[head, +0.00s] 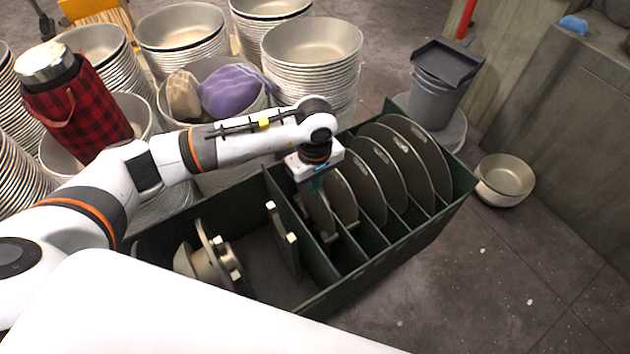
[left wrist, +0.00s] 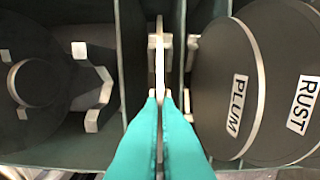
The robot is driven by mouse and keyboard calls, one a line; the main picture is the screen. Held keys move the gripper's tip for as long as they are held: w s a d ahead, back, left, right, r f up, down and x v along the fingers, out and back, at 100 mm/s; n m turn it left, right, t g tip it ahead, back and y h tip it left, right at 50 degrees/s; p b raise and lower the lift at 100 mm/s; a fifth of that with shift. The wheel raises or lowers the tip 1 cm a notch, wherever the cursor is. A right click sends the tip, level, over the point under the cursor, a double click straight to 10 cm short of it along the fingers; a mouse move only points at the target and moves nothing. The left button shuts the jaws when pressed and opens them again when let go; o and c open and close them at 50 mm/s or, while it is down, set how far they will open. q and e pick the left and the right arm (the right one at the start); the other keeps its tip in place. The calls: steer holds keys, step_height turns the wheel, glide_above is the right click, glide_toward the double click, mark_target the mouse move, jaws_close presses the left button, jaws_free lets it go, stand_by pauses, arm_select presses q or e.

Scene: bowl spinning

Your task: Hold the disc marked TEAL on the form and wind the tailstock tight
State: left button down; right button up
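Several round grey metal discs stand upright in the slots of a dark green crate (head: 375,262). My left gripper (head: 317,186) reaches down over the leftmost disc (head: 318,215) of the row. In the left wrist view its teal fingers (left wrist: 160,97) are close together around the rim of this disc (left wrist: 159,62), seen edge-on, so its label is hidden. Discs marked PLUM (left wrist: 222,85) and RUST (left wrist: 288,70) stand to the right. A round metal fitting with a hub (head: 205,262), perhaps the form or tailstock, sits in the crate's left compartment. My right gripper is out of view.
Stacked grey bowls (head: 312,62) stand behind the crate. A red plaid-wrapped flask (head: 75,105) and a purple cloth (head: 232,90) rest among them. A grey bin (head: 436,98) and low bowls (head: 504,180) stand at right.

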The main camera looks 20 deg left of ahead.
arm_select(q)
steer(key=shift+r, duration=0.3)
steer(key=shift+r+p, duration=0.45)
steer(key=shift+r, duration=0.65)
steer(key=shift+r, duration=0.1)
steer(key=shift+r+p, duration=1.15)
steer(key=shift+r, duration=1.35)
